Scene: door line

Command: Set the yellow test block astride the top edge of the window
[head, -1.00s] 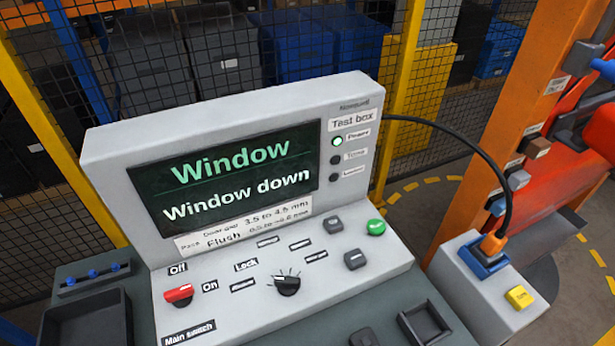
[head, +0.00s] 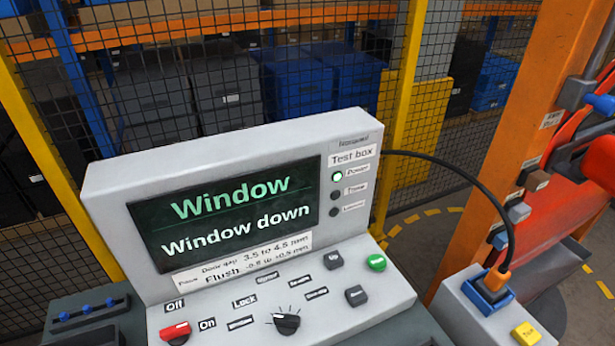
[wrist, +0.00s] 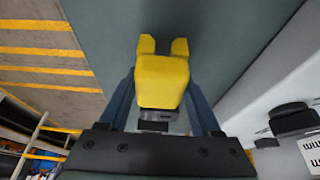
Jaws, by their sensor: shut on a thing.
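The yellow test block (wrist: 162,80) is in the wrist view, with two prongs at its far end. My gripper (wrist: 160,95) is shut on it, with one dark blue finger on each side. Neither the gripper nor the block shows in the head view. The window and its top edge are not clearly visible in either view. The test box (head: 110,210) stands in the middle of the head view, and its screen (head: 225,215) reads "Window" and "Window down". Its top lamp (head: 338,177) is lit.
A small side box (head: 462,312) carries an orange plug (head: 497,281) with a black cable and a yellow button (head: 525,334). An orange post (head: 500,150) and red parts stand at the right. A mesh fence (head: 290,60) with yellow posts closes the back.

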